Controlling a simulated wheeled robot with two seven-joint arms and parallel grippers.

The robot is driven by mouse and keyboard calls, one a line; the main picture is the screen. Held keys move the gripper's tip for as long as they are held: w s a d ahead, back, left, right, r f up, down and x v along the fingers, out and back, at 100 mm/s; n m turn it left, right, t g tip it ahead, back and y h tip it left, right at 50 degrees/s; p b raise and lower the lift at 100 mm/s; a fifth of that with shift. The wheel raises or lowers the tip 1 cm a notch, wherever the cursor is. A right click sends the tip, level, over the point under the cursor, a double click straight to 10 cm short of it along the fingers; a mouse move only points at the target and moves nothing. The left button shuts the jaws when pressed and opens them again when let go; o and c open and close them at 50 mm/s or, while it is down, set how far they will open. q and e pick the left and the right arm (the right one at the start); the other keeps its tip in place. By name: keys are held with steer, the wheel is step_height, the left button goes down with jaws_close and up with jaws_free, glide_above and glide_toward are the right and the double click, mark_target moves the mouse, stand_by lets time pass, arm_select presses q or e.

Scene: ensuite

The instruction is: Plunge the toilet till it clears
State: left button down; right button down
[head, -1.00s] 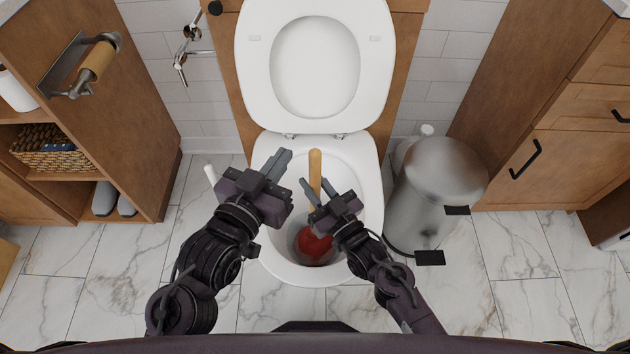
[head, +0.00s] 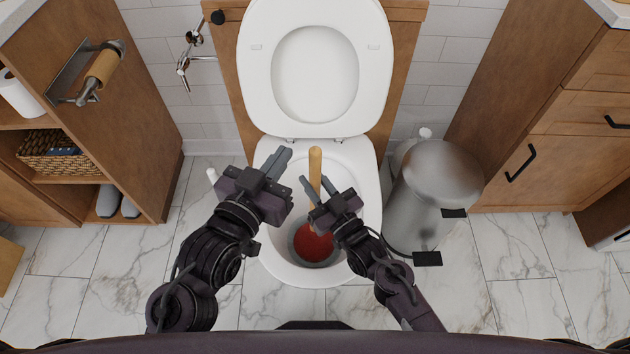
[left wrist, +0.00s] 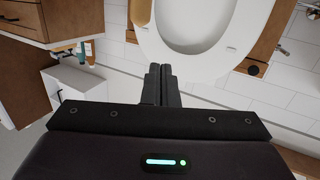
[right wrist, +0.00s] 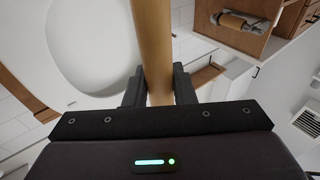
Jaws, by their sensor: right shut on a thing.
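The white toilet (head: 372,200) stands in the middle with its lid and seat raised. The plunger has a wooden handle (head: 315,165) and a red cup (head: 312,243). The cup is low in the bowl, and the handle stands up toward me. My right gripper (head: 318,190) is shut on the handle above the bowl; the right wrist view shows the wooden handle (right wrist: 152,50) between its fingers. My left gripper (head: 277,160) is shut and empty above the bowl's left rim; its fingers lie together in the left wrist view (left wrist: 159,80). My right gripper hides part of the plunger.
A steel pedal bin (head: 432,195) stands close to the toilet's right. A wooden shelf unit (head: 120,120) with a paper holder (head: 100,72) is at left, and a wooden cabinet (head: 530,150) at right.

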mark_target(319, 159)
step_height(319, 159, up, 10)
steer(key=p, duration=0.9)
steer(key=shift+r, duration=0.25)
stand_by(1.3)
